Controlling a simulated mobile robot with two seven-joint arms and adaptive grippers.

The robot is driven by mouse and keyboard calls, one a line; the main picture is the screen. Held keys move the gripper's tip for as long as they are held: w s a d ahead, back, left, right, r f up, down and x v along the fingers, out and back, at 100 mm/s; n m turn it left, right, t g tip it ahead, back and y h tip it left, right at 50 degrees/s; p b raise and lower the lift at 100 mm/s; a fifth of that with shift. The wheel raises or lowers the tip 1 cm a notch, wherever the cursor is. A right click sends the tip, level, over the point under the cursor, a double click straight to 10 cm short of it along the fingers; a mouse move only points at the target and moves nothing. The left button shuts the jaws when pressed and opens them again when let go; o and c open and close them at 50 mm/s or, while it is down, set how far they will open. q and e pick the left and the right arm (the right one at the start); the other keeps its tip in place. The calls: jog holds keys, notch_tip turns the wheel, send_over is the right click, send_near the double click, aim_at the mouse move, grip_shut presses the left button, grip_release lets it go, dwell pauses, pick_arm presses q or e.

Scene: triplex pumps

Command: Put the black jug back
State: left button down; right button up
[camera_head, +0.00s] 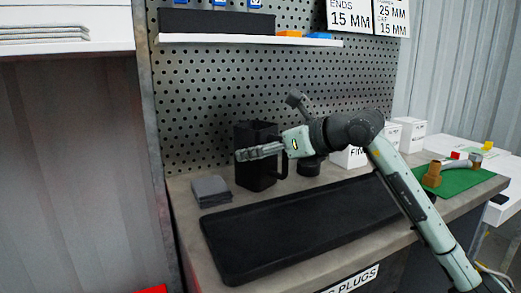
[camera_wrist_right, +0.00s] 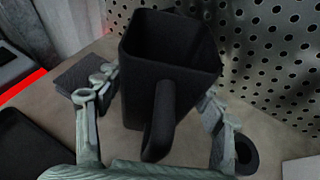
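The black jug (camera_head: 250,170) stands upright on the grey counter against the pegboard, left of the middle in the head view. In the right wrist view the jug (camera_wrist_right: 165,70) is seen from above, open at the top and empty-looking, with its handle (camera_wrist_right: 160,120) towards the camera. My right gripper (camera_head: 258,152) reaches in from the right in front of the jug. In the right wrist view its fingers (camera_wrist_right: 155,95) are spread on either side of the jug; firm contact does not show. My left gripper is not in view.
A long black tray (camera_head: 300,225) lies along the counter's front. A grey square stack (camera_head: 211,190) sits left of the jug. A dark round part (camera_head: 308,167) stands to its right. White boxes (camera_head: 405,134) and a green mat (camera_head: 460,180) are farther right. A shelf (camera_head: 250,39) hangs above.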

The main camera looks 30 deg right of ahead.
jog(key=shift+o, duration=1.2)
jog(key=shift+r, duration=0.2)
jog(key=v, duration=0.2)
jog(key=shift+s+d, duration=0.15)
jog(key=shift+s, duration=0.2)
jog(key=b+v, duration=0.1)
jog(key=v, duration=0.3)
jog(key=shift+f, duration=0.1)
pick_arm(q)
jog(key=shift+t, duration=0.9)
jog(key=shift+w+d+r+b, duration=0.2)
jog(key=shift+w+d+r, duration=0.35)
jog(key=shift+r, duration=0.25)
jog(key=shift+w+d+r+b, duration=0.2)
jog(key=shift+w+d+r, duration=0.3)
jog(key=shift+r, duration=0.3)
pick_arm(e)
jog(key=shift+v, duration=2.7)
